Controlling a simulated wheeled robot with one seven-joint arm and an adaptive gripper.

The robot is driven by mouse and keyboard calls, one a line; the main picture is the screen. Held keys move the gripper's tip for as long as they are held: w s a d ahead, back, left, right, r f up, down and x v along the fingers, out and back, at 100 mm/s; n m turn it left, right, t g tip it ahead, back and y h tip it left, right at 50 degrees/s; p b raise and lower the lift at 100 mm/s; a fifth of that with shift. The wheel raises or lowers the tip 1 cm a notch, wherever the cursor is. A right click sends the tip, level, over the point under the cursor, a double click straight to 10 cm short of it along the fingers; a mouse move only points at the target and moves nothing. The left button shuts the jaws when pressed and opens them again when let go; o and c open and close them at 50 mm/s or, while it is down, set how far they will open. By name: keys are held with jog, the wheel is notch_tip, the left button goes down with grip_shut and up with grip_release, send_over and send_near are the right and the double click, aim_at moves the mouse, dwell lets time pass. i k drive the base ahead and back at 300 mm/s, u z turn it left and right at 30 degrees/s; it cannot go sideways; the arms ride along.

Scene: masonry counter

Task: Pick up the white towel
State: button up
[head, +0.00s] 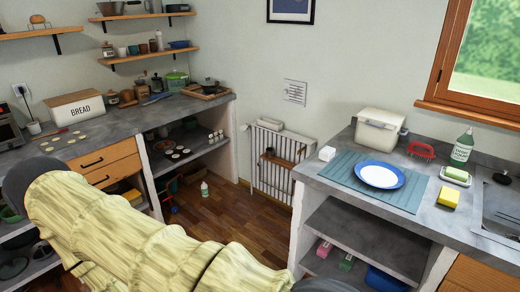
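A small, pale, rolled or folded item (270,125) lies on top of the white radiator (272,170) between the two counters. It looks like a white towel, but it is too small to be sure. A small white block-like thing (327,153) stands on the right counter, at the left end of the blue-green mat; I cannot tell whether it is cloth. My arm, in a pale yellow cover, crosses the lower left and bottom of the head view. My gripper cannot be made out in this view.
The right counter (420,228) holds a blue-rimmed plate (382,175), a white bin (378,130), a red rack (421,150), a green bottle (462,148) and a yellow sponge (448,197). The left counter (128,118) is crowded. Wooden floor (235,215) lies open between them.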

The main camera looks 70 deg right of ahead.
aim_at(326, 154)
jog(key=u, duration=0.4)
jog(key=k, duration=1.4)
jog(key=z, duration=1.7)
